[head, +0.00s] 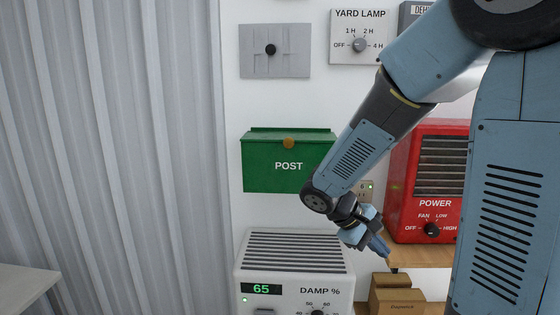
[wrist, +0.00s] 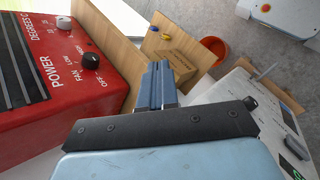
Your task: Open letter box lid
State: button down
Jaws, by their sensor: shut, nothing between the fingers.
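The green letter box (head: 262,170), marked POST, hangs on the white wall in the head view. Its lid (head: 290,134) lies down along the top, and a round brass-coloured knob (head: 288,143) sits at its front edge. My gripper (head: 384,250) is shut and empty. It points down and to the right, below and to the right of the letter box, apart from it. In the wrist view my gripper's fingers (wrist: 158,85) are together, and the letter box does not show there.
A red heater (head: 428,180) stands on a wooden shelf (head: 425,254) at the right; it fills the left of the wrist view. A white dehumidifier (head: 293,262) stands below the letter box. Brown cardboard boxes (head: 397,298) sit under the shelf. A grey corrugated wall (head: 110,150) is at the left.

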jog(key=w+a+r+n+t+h, duration=0.1)
jog(key=w+a+n+t+h, duration=0.55)
jog(key=w+h, duration=0.3)
jog(key=w+a+r+n+t+y, duration=0.25)
jog(key=a+n+t, duration=0.25)
jog(key=a+t, duration=0.4)
jog(key=w+a+r+n+t+y, duration=0.1)
jog(key=a+r+n+t+y, duration=0.15)
jog(key=a+n+t, duration=0.7)
jog(key=w+d+r+m+g, duration=0.1)
jog(key=w+r+m, duration=0.1)
jog(key=r, duration=0.3)
jog(key=w+d+r+m+g+h, duration=0.1)
jog(key=w+d+r+m, duration=0.1)
jog(key=w+r, duration=0.2)
jog(key=shift+d+r, duration=0.3)
jog(key=shift+r, duration=0.2)
jog(key=shift+a+r+y, duration=0.15)
jog(key=shift+a+y, duration=0.05)
jog(key=shift+y, duration=0.05)
